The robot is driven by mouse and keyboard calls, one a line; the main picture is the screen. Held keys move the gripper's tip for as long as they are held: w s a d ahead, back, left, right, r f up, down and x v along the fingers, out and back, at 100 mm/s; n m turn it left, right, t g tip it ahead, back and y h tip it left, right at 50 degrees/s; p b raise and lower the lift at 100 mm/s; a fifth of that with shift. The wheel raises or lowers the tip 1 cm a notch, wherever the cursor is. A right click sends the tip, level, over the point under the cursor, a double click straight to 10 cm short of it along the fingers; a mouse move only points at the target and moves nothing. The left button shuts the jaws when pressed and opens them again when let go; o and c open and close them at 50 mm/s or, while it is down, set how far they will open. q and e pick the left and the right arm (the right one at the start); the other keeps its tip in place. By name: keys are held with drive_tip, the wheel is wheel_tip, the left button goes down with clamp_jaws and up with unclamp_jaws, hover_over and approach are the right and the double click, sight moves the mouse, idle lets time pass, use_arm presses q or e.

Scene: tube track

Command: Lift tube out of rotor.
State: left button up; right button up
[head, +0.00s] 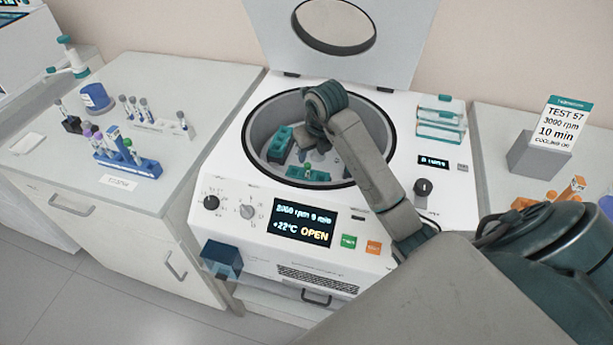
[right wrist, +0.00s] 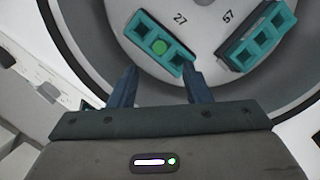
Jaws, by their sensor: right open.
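The centrifuge's lid is up and its round bowl (head: 262,120) is open. In the head view my right arm reaches over the bowl and hides part of the rotor; the green cap (head: 307,169) shows below the wrist. My left gripper is not in view.
Another teal bucket (right wrist: 258,38), beside the number 57, shows no tube. A blue rack (head: 140,166) with capped tubes stands on the left bench. A sign (head: 562,122) reading TEST 57, 3090 rpm, 10 min stands at right. The centrifuge display (head: 303,223) reads OPEN.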

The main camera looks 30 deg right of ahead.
sight(308, 165)
drive_tip(key=p+x, duration=0.1)
drive_tip(key=x, duration=0.2)
drive_tip(key=shift+f, duration=0.1)
drive_tip(key=x, duration=0.1)
drive_tip(key=p+x, duration=0.1)
drive_tip(key=x, duration=0.1)
drive_tip(key=p+x, duration=0.1)
drive_tip(key=shift+w+f, duration=0.3)
drive_tip(key=shift+w, duration=0.1)
drive_tip(key=shift+d+f, duration=0.1)
drive_tip(key=shift+f, duration=0.2)
drive_tip(key=c, duration=0.8)
